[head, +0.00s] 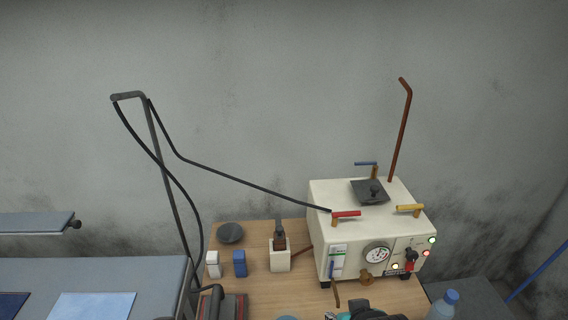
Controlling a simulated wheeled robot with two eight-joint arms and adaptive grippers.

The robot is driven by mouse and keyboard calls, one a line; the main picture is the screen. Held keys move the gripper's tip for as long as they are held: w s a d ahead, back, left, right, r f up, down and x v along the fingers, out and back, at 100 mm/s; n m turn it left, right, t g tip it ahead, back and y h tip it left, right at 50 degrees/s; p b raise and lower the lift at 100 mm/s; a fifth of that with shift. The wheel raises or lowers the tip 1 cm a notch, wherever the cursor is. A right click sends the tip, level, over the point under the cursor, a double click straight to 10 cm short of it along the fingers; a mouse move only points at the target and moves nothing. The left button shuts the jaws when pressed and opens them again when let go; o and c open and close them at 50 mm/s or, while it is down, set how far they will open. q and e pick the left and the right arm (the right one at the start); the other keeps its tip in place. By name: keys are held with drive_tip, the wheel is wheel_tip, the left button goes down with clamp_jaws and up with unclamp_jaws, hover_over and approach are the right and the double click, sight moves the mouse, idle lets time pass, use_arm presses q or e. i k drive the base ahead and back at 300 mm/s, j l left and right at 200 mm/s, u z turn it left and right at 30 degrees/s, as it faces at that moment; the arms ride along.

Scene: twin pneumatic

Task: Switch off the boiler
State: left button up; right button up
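The boiler (350,232) is a cream-white box on the wooden table at the right. The switch's exact position is too small to tell. On top are a red-handled valve (345,214), a yellow-handled valve (409,208), a blue-handled valve (367,164) and a dark plate with a knob (370,191). Neither of my grippers is in view.
A black hose runs from the red valve to a grey stand (167,180). The wooden table (262,300) holds a dark dish (230,233), small white and blue blocks and a cream holder (280,260). A bottle (444,305) and a partly cut-off dark and teal object (365,312) are in front.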

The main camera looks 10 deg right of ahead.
sight(409, 265)
drive_tip(key=k+j+z, duration=0.1)
drive_tip(key=z, duration=0.6)
drive_tip(key=i+z, duration=0.1)
drive_tip(key=z, duration=0.55)
